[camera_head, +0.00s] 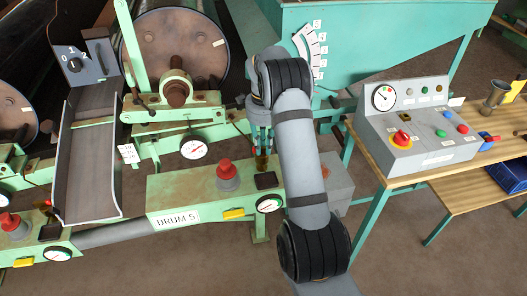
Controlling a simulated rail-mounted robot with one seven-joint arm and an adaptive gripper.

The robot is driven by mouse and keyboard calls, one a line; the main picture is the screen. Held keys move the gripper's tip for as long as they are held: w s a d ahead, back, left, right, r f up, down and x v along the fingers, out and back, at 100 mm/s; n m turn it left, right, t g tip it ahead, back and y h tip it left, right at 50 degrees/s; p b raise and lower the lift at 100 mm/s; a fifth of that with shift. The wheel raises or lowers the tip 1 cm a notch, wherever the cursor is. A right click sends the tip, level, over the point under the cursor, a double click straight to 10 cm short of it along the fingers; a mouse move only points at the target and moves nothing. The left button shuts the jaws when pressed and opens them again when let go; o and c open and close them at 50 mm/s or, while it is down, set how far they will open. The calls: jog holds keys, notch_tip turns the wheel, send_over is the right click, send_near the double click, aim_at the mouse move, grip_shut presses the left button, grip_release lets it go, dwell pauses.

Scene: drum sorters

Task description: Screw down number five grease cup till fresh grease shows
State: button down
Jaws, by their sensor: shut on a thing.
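The green box labelled DRUM 5 (178,217) stands at the middle, below a large rusty drum (180,45). My gripper (262,150) points down at the right end of this box, just left of my arm. Its fingers are shut around a small brass-coloured cup (262,164), which looks like the number five grease cup and stands on the box top. The fingers and arm partly hide the cup, and I cannot make out any grease at it.
A red button (226,170) and a black square (266,181) sit on the box near my gripper. A round gauge (194,148) is behind it. A sloping chute (88,165) stands left. A grey control panel (428,158) is on the wooden bench (385,180) at right.

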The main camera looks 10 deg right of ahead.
aim_at(262, 154)
jog(key=m+b, duration=0.3)
jog(key=m, duration=0.3)
jog(key=shift+a+b, duration=0.15)
jog(key=shift+b, duration=0.15)
jog(key=shift+m, duration=0.3)
jog(key=c, duration=1.7)
grip_release()
jog(key=shift+o, duration=0.2)
jog(key=shift+r, duration=0.1)
notch_tip(262, 154, up, 12)
jog(key=shift+s, duration=0.1)
